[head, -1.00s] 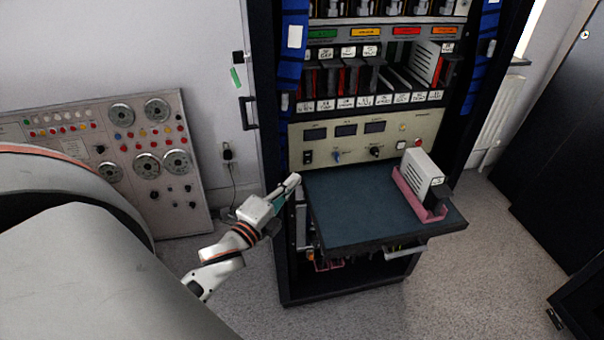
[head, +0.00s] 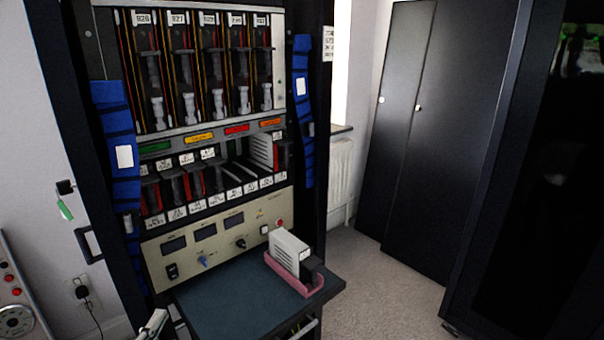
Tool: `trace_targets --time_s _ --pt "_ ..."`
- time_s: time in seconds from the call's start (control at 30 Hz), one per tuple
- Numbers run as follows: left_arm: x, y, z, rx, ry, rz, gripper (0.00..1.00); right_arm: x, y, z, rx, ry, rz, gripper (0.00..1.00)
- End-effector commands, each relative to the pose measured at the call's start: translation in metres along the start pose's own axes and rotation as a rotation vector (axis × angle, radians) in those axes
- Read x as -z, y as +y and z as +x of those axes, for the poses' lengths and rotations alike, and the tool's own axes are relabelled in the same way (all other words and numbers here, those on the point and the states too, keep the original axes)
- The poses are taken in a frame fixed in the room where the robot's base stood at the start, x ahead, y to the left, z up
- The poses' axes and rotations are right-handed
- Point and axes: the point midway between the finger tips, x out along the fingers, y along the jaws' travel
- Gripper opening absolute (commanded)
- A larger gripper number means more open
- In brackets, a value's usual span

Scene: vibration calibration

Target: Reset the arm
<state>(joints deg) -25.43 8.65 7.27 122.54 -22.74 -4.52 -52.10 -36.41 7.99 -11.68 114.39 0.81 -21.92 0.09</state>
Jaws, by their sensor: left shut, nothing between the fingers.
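My left gripper (head: 153,325) shows at the bottom edge of the head view, beside the left front corner of the rack's pull-out shelf (head: 215,305). Only its end is in view; its fingers are together with nothing seen between them. The rest of my left arm is below the picture. My right gripper is not in view. A white module (head: 287,253) stands upright in a pink holder (head: 290,278) on the right part of the shelf, apart from the left gripper.
The rack holds a panel with displays and knobs (head: 220,235), a row of labelled modules (head: 178,190) and upper slots (head: 205,80). Dark cabinets (head: 440,130) stand at the right. Speckled floor (head: 385,295) is free between rack and cabinets. A control board (head: 15,300) shows at far left.

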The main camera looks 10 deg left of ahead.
Motion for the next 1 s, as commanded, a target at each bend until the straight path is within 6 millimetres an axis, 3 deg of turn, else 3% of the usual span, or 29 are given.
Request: trace_targets --time_s 0.17,0.3,0.4,0.5,0.7,1.0 --pt "0.041 0.072 -0.03 -0.2 0.008 -0.386 0.0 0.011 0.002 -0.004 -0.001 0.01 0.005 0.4" --pt "0.086 0.14 -0.075 -0.408 -0.04 -0.755 0.0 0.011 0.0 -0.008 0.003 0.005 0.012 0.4" --pt "0.116 0.177 -0.11 -0.537 -0.097 -0.966 0.0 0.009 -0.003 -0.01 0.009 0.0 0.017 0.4" --pt "0.138 0.202 -0.138 -0.632 -0.153 -1.117 0.0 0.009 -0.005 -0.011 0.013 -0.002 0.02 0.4" --pt "0.158 0.222 -0.166 -0.717 -0.215 -1.25 0.0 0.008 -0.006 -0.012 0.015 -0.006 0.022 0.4" --pt "0.159 0.223 -0.167 -0.719 -0.218 -1.255 0.0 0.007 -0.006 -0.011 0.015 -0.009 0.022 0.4"
